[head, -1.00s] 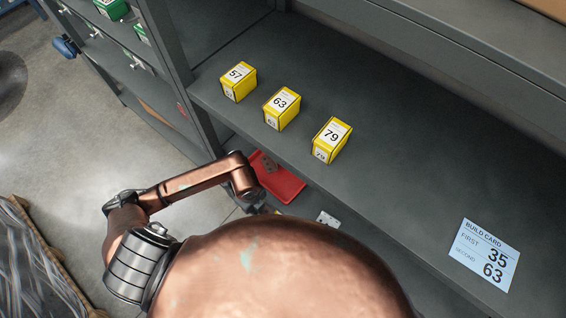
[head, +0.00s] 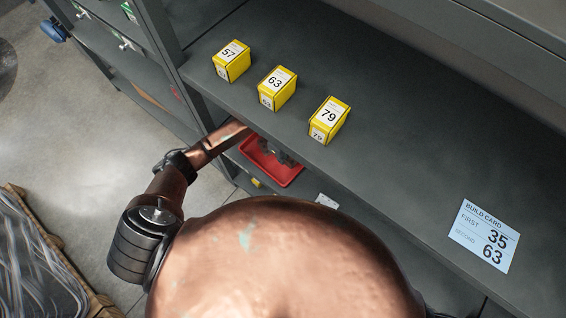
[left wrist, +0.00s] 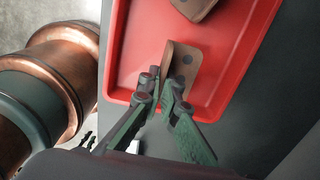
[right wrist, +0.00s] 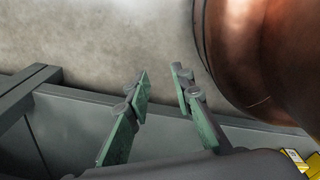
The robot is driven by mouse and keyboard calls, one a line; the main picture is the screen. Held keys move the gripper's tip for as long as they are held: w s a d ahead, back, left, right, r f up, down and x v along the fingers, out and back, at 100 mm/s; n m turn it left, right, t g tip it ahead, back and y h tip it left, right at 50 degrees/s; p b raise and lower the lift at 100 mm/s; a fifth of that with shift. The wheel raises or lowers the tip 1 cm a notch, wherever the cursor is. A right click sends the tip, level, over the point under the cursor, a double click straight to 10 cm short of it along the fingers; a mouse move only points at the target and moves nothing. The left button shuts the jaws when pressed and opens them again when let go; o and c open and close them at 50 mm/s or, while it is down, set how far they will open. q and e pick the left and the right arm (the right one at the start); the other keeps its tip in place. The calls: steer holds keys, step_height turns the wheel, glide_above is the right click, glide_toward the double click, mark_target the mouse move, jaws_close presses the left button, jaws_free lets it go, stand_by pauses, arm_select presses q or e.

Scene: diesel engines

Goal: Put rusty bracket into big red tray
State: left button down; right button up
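The big red tray (head: 262,172) lies on a lower shelf below the front edge of the upper shelf, and it fills much of the left wrist view (left wrist: 118,60). My left gripper (head: 285,155) is over the tray, partly hidden by the shelf edge. In the left wrist view its fingers (left wrist: 163,82) are close together on the upright flange of a rusty brown bracket (left wrist: 187,62), above the tray's near end. Another brown bracket (left wrist: 192,7) lies farther inside the tray. My right gripper (right wrist: 160,82) is open and empty, away from the tray.
Yellow boxes marked 57 (head: 231,62), 63 (head: 277,89) and 79 (head: 329,121) stand on the upper shelf, with a build card (head: 484,236) at right. A pale plate (head: 327,201) lies low beside the tray. The upper shelf edge overhangs my left arm.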

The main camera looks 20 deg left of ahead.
mark_target(283, 167)
arm_select(q)
steer(key=shift+f, duration=0.4)
step_height(283, 167, down, 4)
steer(key=shift+f+b, duration=0.1)
steer(key=shift+b, duration=0.35)
arm_select(e)
steer(key=shift+s+d+f, duration=0.1)
steer(key=shift+s+f, duration=0.1)
steer(key=shift+s, duration=0.25)
steer(key=shift+s+d+f, duration=0.1)
steer(key=shift+s+f, duration=0.1)
steer(key=shift+s, duration=0.25)
arm_select(q)
steer(key=shift+f, duration=0.1)
steer(key=c, duration=2.2)
jaws_free()
arm_select(e)
steer(key=shift+w+a, duration=0.15)
steer(key=shift+a, duration=0.05)
arm_select(q)
steer(key=shift+o, duration=0.2)
step_height(283, 167, up, 6)
steer(key=shift+r+p, duration=0.2)
steer(key=shift+p, duration=0.45)
steer(key=shift+r, duration=0.7)
arm_select(e)
steer(key=shift+w+r, duration=0.25)
steer(key=shift+r, duration=0.35)
